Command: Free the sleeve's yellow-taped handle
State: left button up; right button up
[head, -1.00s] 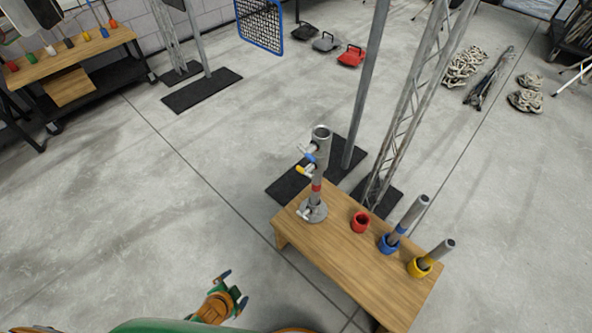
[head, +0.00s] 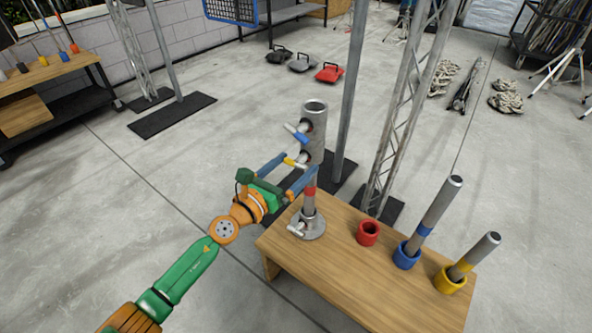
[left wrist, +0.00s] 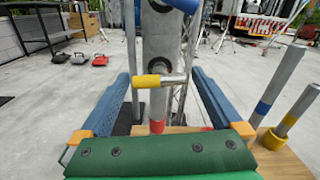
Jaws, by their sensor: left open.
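The grey sleeve (head: 316,135) stands upright on a thinner pole with red tape (head: 310,190), above a round base (head: 308,226) on the wooden bench (head: 345,265). Its yellow-taped handle (head: 292,162) sticks out low on the sleeve's left side. A blue-taped handle (head: 298,134) sits above it. My left gripper (head: 297,164) is open, with its two blue fingers reaching toward the sleeve on either side of the yellow-taped handle. In the left wrist view the yellow-taped handle (left wrist: 152,81) lies crosswise between the fingers, with visible gaps on both sides. My right gripper is not in view.
On the bench stand an empty red cup (head: 368,233), a blue cup (head: 405,256) and a yellow cup (head: 449,281), the last two holding tilted grey tubes. A grey post (head: 350,100) and a lattice truss (head: 405,110) rise close behind the sleeve.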

pick_arm(q)
jog(key=shift+w+d, duration=0.35)
jog(key=shift+w, duration=0.15)
jog(key=c, duration=1.3)
